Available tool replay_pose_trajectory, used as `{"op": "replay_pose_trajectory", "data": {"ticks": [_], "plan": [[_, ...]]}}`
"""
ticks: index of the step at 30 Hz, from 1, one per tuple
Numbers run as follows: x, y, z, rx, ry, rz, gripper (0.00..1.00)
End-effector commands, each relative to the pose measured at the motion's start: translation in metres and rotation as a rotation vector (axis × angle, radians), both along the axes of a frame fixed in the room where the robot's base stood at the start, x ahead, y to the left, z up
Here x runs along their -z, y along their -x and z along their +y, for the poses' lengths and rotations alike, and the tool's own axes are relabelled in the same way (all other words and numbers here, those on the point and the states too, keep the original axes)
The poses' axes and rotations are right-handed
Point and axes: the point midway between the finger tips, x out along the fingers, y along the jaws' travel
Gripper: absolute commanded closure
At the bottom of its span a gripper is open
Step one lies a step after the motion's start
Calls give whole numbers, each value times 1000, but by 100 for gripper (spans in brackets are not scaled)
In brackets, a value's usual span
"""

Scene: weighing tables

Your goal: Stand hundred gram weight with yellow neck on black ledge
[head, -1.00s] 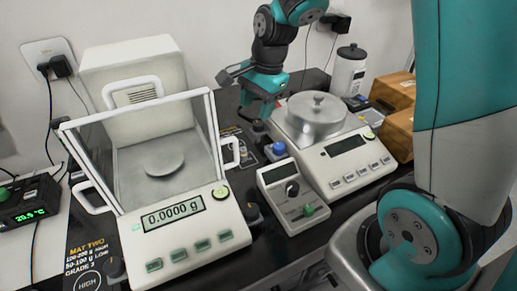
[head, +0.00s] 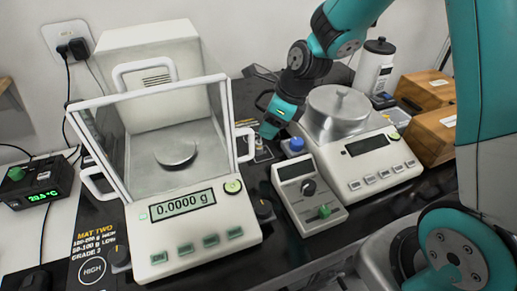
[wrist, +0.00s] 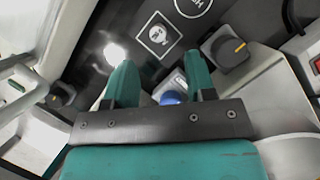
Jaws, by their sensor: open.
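My gripper (head: 269,131) is low between the two balances, its fingertips partly hidden in the head view. In the wrist view my gripper (wrist: 158,75) is open, with nothing held between its green fingers. A dark rounded piece with a yellow bar (wrist: 228,50) stands on the dark surface to the right of the fingers; I cannot tell whether it is the hundred gram weight. Dark knob-like pieces stand beside the left balance (head: 265,210) and on the mat at front left (head: 118,258). No yellow neck is clearly visible. I cannot pick out the black ledge from the dark tabletop.
A glass-shielded balance (head: 190,235) reads 0.0000 g. A second balance (head: 385,172) carries a lidded metal pan (head: 338,112). A small box (head: 310,190) and a blue knob (head: 292,146) lie between them. Wooden boxes (head: 425,90) and a bottle (head: 374,65) stand at right.

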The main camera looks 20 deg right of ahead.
Motion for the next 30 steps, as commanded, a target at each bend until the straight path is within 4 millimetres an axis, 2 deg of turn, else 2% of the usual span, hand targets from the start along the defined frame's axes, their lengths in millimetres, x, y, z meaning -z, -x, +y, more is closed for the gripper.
{"op": "replay_pose_trajectory", "data": {"ticks": [2, 8, 18, 26, 27, 30], "plan": [[13, -3, 4, -1, 0, 3, 50], [25, -6, 8, 0, 1, 1, 50], [67, -15, 24, 0, 2, 1, 50], [71, -17, 25, 1, 1, -1, 50], [71, -17, 25, 1, 1, -1, 52], [70, -17, 25, 1, 1, -1, 75]]}}
